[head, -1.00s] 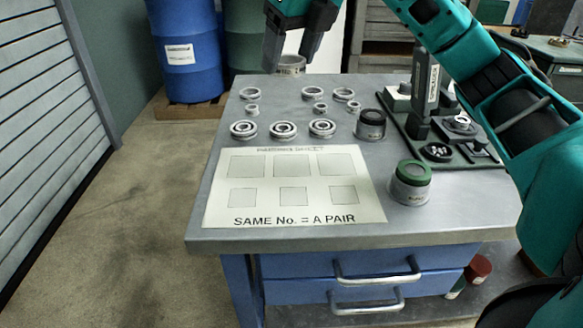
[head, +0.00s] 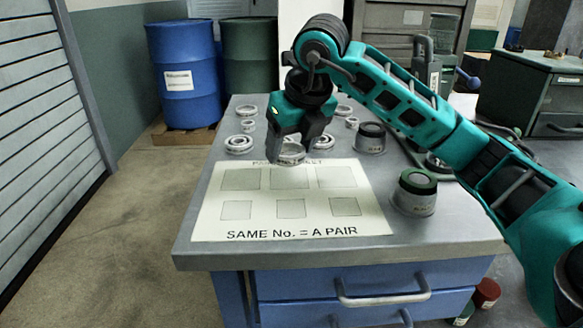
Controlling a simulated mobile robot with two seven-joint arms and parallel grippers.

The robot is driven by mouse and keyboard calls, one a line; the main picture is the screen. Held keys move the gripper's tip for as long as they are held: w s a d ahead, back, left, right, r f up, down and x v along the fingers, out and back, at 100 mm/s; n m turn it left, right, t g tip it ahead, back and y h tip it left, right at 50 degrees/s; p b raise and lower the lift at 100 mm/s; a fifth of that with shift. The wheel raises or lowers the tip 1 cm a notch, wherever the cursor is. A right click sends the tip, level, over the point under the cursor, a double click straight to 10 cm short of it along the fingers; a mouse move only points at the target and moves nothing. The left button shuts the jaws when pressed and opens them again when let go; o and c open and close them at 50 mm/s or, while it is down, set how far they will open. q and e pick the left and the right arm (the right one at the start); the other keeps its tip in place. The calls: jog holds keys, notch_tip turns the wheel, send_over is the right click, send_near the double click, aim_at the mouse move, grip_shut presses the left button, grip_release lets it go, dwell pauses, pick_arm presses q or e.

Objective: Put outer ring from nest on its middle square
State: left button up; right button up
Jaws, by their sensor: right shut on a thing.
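My right gripper (head: 291,152) reaches in from the right and points down over the far edge of the white pairing sheet (head: 375,222). It is shut on a pale metal outer ring (head: 291,157), held between its fingers. The ring appears just beyond or over the top edge of the upper middle square (head: 291,178); its exact height above the sheet is hard to tell. The sheet has a row of larger squares above a row of smaller ones, all empty. My left gripper is not in view.
A bearing (head: 239,144) and small rings (head: 246,111) stand at the far left of the table. More rings (head: 352,122) are partly behind my arm. A dark-topped cup (head: 370,138) and a green-topped cup (head: 415,193) stand right of the sheet.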

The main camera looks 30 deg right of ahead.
aim_at(288, 177)
notch_tip(288, 177, down, 4)
jog(key=shift+f+b, duration=0.1)
jog(key=shift+b, duration=0.35)
jog(key=o, duration=0.7)
jog(key=shift+f, duration=0.1)
jog(key=o, duration=0.5)
jog(key=shift+c, duration=0.2)
